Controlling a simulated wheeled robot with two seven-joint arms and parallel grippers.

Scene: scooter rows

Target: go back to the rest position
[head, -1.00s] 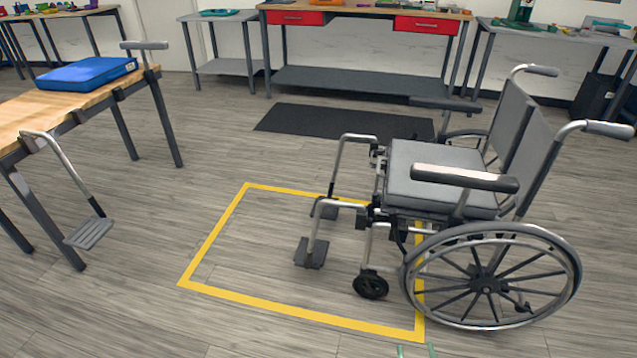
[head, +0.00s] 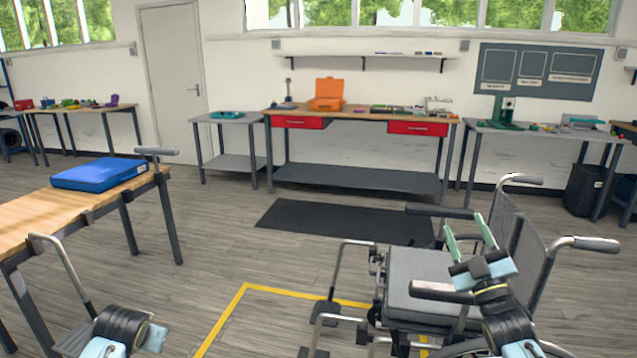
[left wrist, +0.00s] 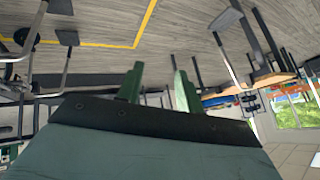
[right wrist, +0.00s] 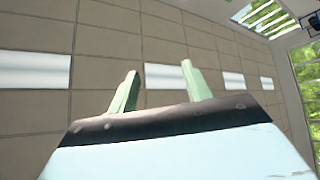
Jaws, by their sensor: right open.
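My right gripper (head: 467,238) is raised in front of the wheelchair in the head view, with its green fingers pointing up. It is open and empty; the right wrist view shows its fingers (right wrist: 160,88) apart against the ceiling tiles. Part of my left arm shows at the lower left of the head view, but its fingers do not show there. The left wrist view shows the left gripper (left wrist: 158,88) open, with nothing between its fingers.
A grey wheelchair (head: 420,285) stands at the right, partly hidden by my right arm. A yellow floor outline (head: 275,289) lies beside it. A wooden table (head: 40,212) with a blue case (head: 98,173) is at the left. A dark mat (head: 340,220) lies on the floor ahead.

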